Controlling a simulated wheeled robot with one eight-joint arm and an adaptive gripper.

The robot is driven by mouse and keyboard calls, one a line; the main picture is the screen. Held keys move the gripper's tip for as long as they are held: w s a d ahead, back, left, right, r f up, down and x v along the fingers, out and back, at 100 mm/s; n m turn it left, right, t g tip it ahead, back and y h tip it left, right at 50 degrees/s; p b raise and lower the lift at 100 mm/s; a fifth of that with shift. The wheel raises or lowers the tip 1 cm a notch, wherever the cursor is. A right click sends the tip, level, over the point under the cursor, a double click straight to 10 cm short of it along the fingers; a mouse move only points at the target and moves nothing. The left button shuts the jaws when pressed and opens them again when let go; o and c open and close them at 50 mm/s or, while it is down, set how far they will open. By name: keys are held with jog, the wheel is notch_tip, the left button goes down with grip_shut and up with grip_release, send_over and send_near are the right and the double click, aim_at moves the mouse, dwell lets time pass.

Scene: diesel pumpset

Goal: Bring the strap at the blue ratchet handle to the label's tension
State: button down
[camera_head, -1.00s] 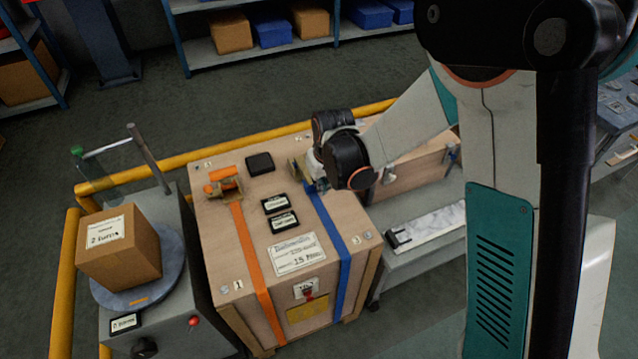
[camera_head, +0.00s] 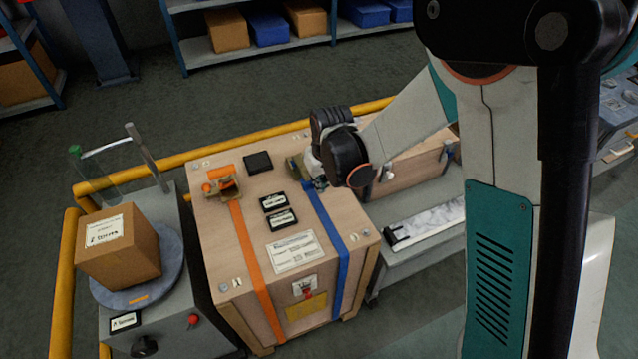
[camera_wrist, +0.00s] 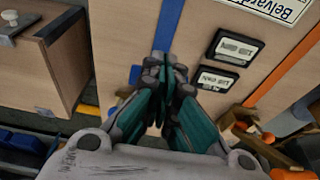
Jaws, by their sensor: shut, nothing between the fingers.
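A wooden crate (camera_head: 235,275) carries a blue strap (camera_head: 325,225) on its right side. The strap also shows in the wrist view (camera_wrist: 170,27). The blue strap's brass-coloured ratchet (camera_head: 294,166) sits near the crate's far edge, partly hidden by my wrist. A bit of blue, perhaps its handle (camera_wrist: 134,74), shows just left of my fingers in the wrist view. My gripper (camera_wrist: 163,62) is shut and empty over the strap's ratchet end; I cannot tell whether it touches. A paper label (camera_head: 292,252) lies on the crate top; its small print is unreadable.
An orange strap (camera_head: 250,255) with an orange-handled ratchet (camera_head: 220,183) is on the left. Two black displays (camera_head: 273,202) (camera_head: 282,220) and a black pad (camera_head: 258,162) lie between. A scale with a cardboard box (camera_head: 120,250) stands left. A yellow rail (camera_head: 235,147) runs behind.

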jog(key=s+d+r+p, duration=0.3)
jog(key=s+r+p, duration=0.1)
jog(key=s+r, duration=0.3)
jog(key=shift+s+d+r, duration=0.35)
jog(key=shift+s+r, duration=0.05)
jog(key=shift+r, duration=0.25)
